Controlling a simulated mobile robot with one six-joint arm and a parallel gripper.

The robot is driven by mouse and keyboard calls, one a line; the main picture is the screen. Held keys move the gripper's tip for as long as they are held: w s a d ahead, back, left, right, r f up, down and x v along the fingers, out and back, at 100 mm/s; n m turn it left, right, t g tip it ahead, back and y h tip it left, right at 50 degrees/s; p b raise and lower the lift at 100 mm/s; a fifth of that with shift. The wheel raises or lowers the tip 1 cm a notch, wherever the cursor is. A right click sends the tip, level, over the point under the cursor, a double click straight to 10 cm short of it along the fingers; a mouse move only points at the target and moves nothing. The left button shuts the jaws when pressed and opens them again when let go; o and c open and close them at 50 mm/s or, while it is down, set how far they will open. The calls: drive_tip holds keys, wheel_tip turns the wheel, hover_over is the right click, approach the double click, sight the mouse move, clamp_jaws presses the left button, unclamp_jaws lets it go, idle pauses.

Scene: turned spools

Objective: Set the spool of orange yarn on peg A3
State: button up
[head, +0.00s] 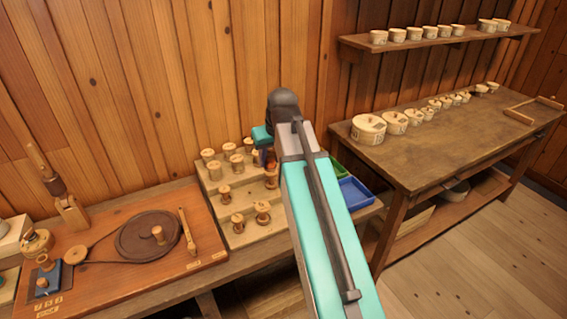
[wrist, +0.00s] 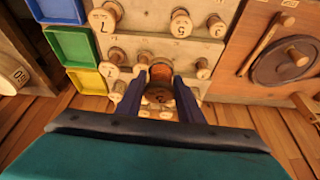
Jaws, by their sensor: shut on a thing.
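The spool of orange yarn (wrist: 160,76) is between my gripper's fingers (wrist: 160,88) in the wrist view, with its wooden end toward the camera. My gripper is shut on it. In the head view my gripper (head: 263,150) is over the right part of the stepped wooden rack (head: 240,239), largely hidden by my arm. An orange-brown bit of the spool (head: 270,158) shows just below it. Whether the spool touches the rack I cannot tell. Peg A3 cannot be picked out.
Several wooden spools (head: 237,221) stand on the rack's steps. Green (head: 340,168) and blue (head: 355,192) trays lie to its right; a yellow tray (wrist: 86,83) shows in the wrist view. A board with a dark wheel (head: 140,236) is left.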

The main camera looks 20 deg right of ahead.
drive_tip(key=a+b, duration=0.1)
drive_tip(key=a, duration=1)
drive_tip(key=shift+w+a, duration=0.25)
drive_tip(key=shift+a, duration=0.05)
